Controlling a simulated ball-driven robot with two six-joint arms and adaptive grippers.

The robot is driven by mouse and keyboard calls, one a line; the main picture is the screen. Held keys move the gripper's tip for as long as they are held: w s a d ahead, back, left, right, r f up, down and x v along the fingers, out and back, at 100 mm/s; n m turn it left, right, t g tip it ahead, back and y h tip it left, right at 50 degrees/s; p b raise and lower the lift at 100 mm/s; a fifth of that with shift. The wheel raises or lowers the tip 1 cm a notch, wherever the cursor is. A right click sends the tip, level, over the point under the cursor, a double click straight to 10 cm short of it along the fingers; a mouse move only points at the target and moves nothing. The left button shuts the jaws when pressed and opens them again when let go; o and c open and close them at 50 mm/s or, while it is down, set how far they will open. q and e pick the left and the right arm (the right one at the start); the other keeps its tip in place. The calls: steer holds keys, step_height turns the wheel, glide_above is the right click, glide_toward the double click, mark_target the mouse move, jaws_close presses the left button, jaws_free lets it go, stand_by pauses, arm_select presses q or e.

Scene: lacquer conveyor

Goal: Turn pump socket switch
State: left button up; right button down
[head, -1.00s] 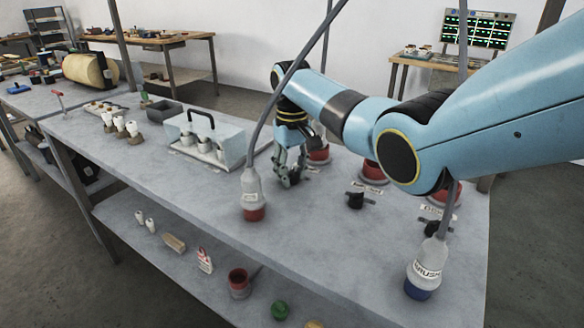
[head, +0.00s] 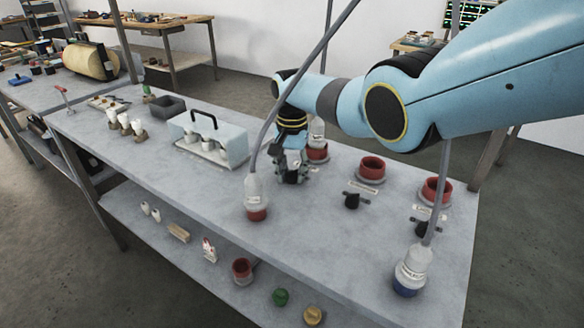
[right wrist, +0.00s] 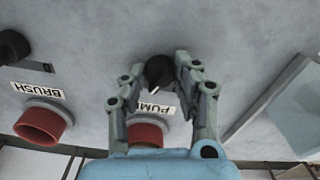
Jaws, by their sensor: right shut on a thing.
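The pump switch is a small black knob (right wrist: 158,70) with a white pointer mark, beside a label reading PUMP (right wrist: 153,108) in the right wrist view. My right gripper (right wrist: 160,68) has its two fingers around the knob and is shut on it. In the head view the right gripper (head: 291,176) reaches down to the table top and hides the knob. The red pump socket (head: 317,155) is just behind it, with a white plug (head: 317,131) above it; its red ring also shows in the right wrist view (right wrist: 146,134). My left gripper is not in view.
The brush socket (right wrist: 42,122) and another black knob (right wrist: 12,46) are near. A grey cable runs to a white plug (head: 254,187) left of my gripper. A glass-like case (head: 222,152) with a black handle stands further left. A blue-ended plug (head: 411,270) is front right.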

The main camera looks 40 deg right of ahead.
mark_target(292, 171)
steer(key=shift+m, duration=0.6)
steer(key=c, duration=1)
jaws_free()
steer(key=shift+r, duration=0.1)
step_height(292, 171, up, 12)
steer(key=shift+f, duration=0.2)
